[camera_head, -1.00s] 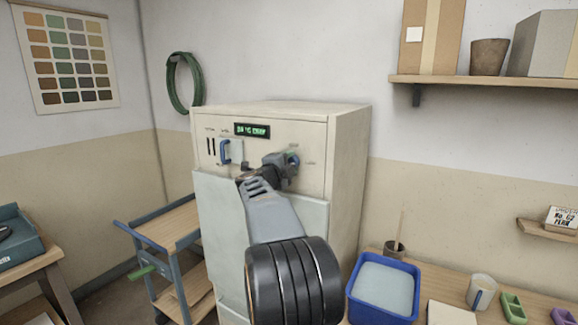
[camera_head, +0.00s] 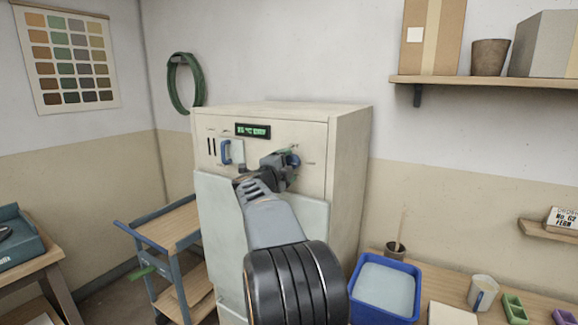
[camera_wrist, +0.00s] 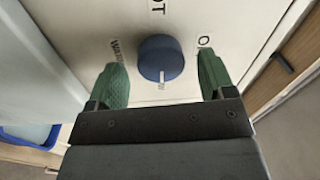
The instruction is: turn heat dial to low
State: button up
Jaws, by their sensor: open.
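The heat dial is a round blue knob on the upper front of a cream cabinet (camera_head: 325,120). In the wrist view the dial (camera_wrist: 161,58) carries a white pointer mark aimed at the picture's bottom. Parts of printed labels show around it, one left, one above, one right; any label below is hidden. My gripper (camera_wrist: 162,82) is open, with one green finger on each side of the dial and gaps to both. In the head view my gripper (camera_head: 287,162) is at the panel and partly covers the dial (camera_head: 294,161).
A blue handle (camera_head: 224,151) and a green-lit display (camera_head: 253,131) are on the panel left of my gripper. A trolley (camera_head: 165,232) stands left of the cabinet. A blue tub (camera_head: 386,312) sits on the table at lower right.

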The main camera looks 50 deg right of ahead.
jog(key=b+v, duration=0.1)
jog(key=v, duration=1.1)
jog(key=shift+a+b, duration=0.25)
jog(key=shift+b, duration=0.1)
jog(key=shift+f, duration=0.1)
jog(key=w+a+f+n+t+y, duration=0.5)
jog(key=w+a+n+t+y, duration=0.3)
jog(key=n, duration=0.4)
jog(key=a+f+n+t+y+p, duration=0.1)
jog(key=a+f+n+y, duration=0.5)
jog(key=a+n+y, duration=0.15)
jog(key=s+a+f+n+g+y, duration=0.3)
jog(key=s+a+f+n+g, duration=0.1)
jog(key=s+a+f+n, duration=0.25)
jog(key=s+a+f+n+g+p, duration=0.1)
jog(key=s+a+f+n+g, duration=0.1)
jog(key=s, duration=0.5)
jog(key=s+a+f+n+g+p, duration=0.2)
jog(key=s+n+g, duration=0.1)
jog(key=s, duration=0.5)
jog(key=shift+s+f+g+p, duration=0.2)
jog(key=shift+f+g+p, duration=0.1)
jog(key=shift+f+g, duration=0.15)
